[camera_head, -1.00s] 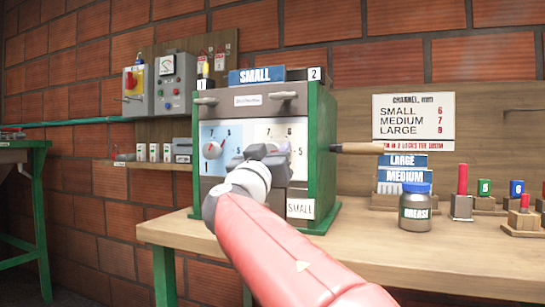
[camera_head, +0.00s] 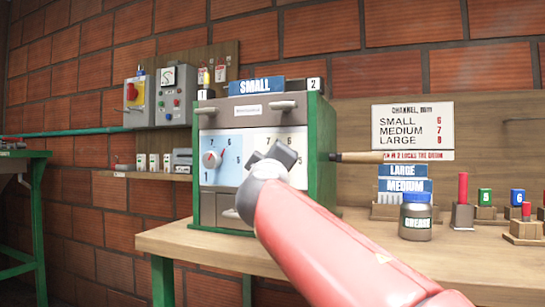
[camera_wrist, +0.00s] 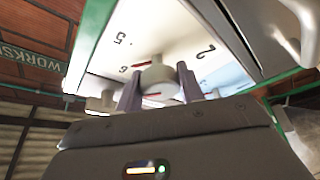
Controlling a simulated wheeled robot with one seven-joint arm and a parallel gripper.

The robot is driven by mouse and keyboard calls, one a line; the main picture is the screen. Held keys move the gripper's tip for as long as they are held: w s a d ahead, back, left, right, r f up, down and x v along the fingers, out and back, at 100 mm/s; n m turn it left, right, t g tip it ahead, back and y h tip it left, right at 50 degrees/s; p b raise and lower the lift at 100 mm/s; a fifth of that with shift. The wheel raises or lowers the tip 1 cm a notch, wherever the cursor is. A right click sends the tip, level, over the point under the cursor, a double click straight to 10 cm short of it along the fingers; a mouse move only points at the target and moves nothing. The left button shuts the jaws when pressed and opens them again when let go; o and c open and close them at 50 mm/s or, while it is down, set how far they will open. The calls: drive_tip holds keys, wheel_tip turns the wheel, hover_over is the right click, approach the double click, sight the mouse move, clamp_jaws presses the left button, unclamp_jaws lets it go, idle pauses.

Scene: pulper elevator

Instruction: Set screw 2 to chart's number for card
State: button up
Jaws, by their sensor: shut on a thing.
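The chart (camera_head: 412,131) on the back board reads SMALL 6, MEDIUM 7, LARGE 8. The blue SMALL card (camera_head: 255,86) stands on top of the green-framed machine (camera_head: 319,150). Screw 2's white dial panel (camera_head: 258,138) is on the right of the machine's front, below tag 2 (camera_head: 314,84). My gripper (camera_head: 283,153) is at this panel and hides its knob in the head view. In the wrist view my gripper (camera_wrist: 160,88) is shut on the screw 2 knob (camera_wrist: 158,76), one finger on each side. A red mark shows on the knob; its exact reading is unclear.
Screw 1's knob (camera_head: 211,159) sits on the bluish left dial. A wooden handle (camera_head: 358,157) sticks out to the machine's right. LARGE and MEDIUM cards (camera_head: 404,187), a grease jar (camera_head: 416,215) and numbered blocks stand on the bench (camera_head: 330,250). Its front is clear.

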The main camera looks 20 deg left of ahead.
drive_tip(key=shift+n+p, duration=0.35)
drive_tip(key=shift+n, duration=0.35)
drive_tip(key=o, duration=1)
drive_tip(key=b+v, duration=0.2)
drive_tip(key=v, duration=0.5)
drive_tip(key=shift+s+d+b, duration=0.1)
drive_tip(key=shift+s+b, duration=0.2)
drive_tip(key=shift+s, duration=0.1)
